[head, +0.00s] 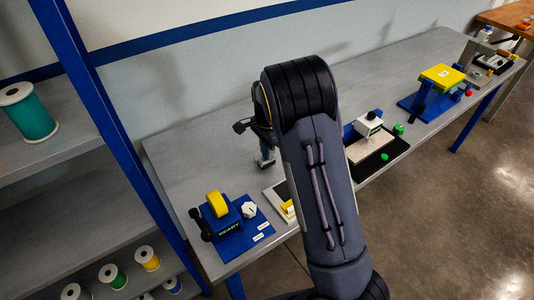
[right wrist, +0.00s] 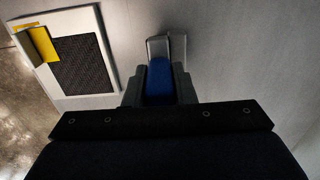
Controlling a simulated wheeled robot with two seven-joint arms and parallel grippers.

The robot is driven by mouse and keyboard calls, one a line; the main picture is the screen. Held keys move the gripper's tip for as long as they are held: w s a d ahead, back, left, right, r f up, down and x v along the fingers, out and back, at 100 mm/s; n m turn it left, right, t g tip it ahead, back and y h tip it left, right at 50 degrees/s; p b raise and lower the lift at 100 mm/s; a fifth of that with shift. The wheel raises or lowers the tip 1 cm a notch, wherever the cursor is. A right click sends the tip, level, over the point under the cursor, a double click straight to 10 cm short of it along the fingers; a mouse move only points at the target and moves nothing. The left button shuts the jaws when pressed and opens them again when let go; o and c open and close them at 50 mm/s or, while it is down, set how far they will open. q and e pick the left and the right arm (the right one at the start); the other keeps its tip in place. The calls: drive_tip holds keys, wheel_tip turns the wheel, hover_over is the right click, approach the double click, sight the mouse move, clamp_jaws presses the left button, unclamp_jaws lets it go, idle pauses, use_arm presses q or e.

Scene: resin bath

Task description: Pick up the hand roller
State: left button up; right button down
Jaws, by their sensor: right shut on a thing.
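My right gripper (head: 266,160) hangs over the bare part of the grey bench, partly hidden by my right arm in the head view. In the right wrist view its jaws (right wrist: 160,82) are shut on the blue handle of the hand roller (right wrist: 160,76). Light grey parts show just beyond the blue. The rest of the roller is hidden, and I cannot tell whether it touches the bench. My left gripper is not in view.
A white board (right wrist: 106,38) with a dark textured patch and a yellow piece lies beside the gripper. A blue base with a yellow wheel (head: 217,204) stands near the bench's left end.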

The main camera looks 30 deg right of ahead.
drive_tip(key=s+a+r+b, duration=0.2)
drive_tip(key=s+a+r, duration=0.6)
drive_tip(key=s+r, duration=0.3)
drive_tip(key=shift+s+a+r, duration=0.15)
drive_tip(key=shift+a+r, duration=0.05)
drive_tip(key=shift+r, duration=0.2)
